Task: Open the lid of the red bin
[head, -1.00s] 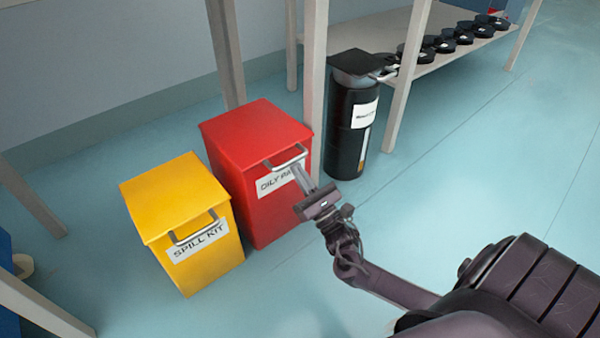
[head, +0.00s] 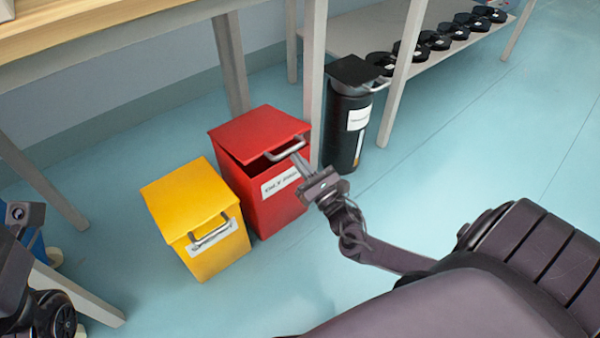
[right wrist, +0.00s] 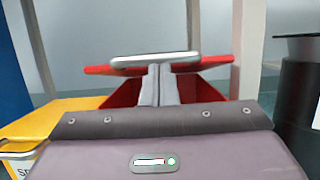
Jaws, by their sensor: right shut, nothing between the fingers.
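The red bin (head: 277,208) stands on the floor with a white label on its front. Its lid (head: 258,133) is tilted up a little, with a dark gap under the front edge. The lid's grey handle (head: 285,150) also shows in the right wrist view (right wrist: 155,60), across the tips of my fingers. My right gripper (head: 300,162) is shut and empty, its fingertips at or just under the handle; contact is hard to tell. In the right wrist view the shut fingers (right wrist: 159,84) point at the raised lid, and the bin's red inside shows beside them. My left gripper's fingers are not seen.
A yellow bin (head: 212,250) with a closed lid stands close on the left. A black cylindrical bin (head: 346,130) stands behind to the right, near table legs. A low shelf (head: 440,58) holds several black reels. Floor at the right is clear.

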